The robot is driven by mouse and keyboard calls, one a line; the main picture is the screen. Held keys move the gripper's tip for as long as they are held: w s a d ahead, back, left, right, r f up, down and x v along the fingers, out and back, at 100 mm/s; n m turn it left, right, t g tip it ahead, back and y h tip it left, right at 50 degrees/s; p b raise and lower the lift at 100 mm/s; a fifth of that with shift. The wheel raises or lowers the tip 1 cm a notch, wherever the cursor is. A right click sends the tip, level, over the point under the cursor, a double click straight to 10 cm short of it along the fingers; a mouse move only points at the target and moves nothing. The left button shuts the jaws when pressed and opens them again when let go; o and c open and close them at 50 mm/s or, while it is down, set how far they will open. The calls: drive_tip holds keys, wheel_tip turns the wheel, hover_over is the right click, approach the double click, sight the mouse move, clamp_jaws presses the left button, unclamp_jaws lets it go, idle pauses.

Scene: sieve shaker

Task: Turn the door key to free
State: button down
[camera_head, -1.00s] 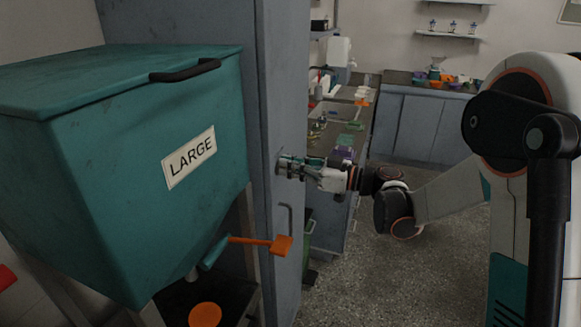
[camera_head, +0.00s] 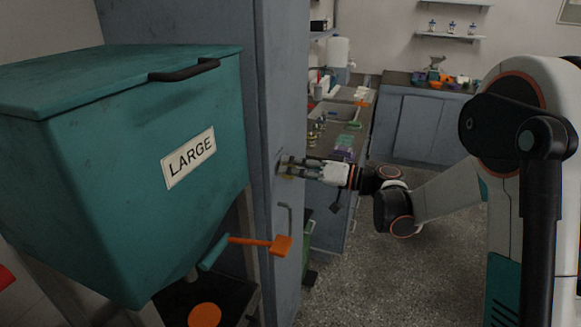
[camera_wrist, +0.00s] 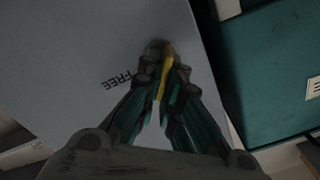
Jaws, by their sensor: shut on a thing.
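The grey cabinet door (camera_head: 285,130) stands in the middle of the head view, with a vertical bar handle (camera_head: 290,222) below my gripper. My gripper (camera_head: 284,166) is at the door's face, at the lock. In the wrist view my gripper (camera_wrist: 164,68) is shut on a yellow key (camera_wrist: 166,60), which shows as a thin strip between the fingers. The fingers hide most of the key and the lock. The word FREE (camera_wrist: 117,80) is printed on the door (camera_wrist: 70,50) beside the fingertips and looks upside down and tilted there.
A large teal bin (camera_head: 130,160) labelled LARGE stands left of the door, with an orange lever (camera_head: 280,245) sticking out near the door. A counter with a sink (camera_head: 335,112) and small items lies behind my arm. The floor (camera_head: 400,285) right of the door is open.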

drive_tip(key=m, duration=0.5)
drive_tip(key=shift+w+d+f+m, duration=0.1)
drive_tip(key=shift+w+f+m, duration=0.1)
drive_tip(key=shift+f+m, duration=0.3)
drive_tip(key=shift+m, duration=2)
drive_tip(key=c, duration=1.8)
unclamp_jaws()
drive_tip(key=v, duration=1.2)
drive_tip(key=shift+r, duration=0.1)
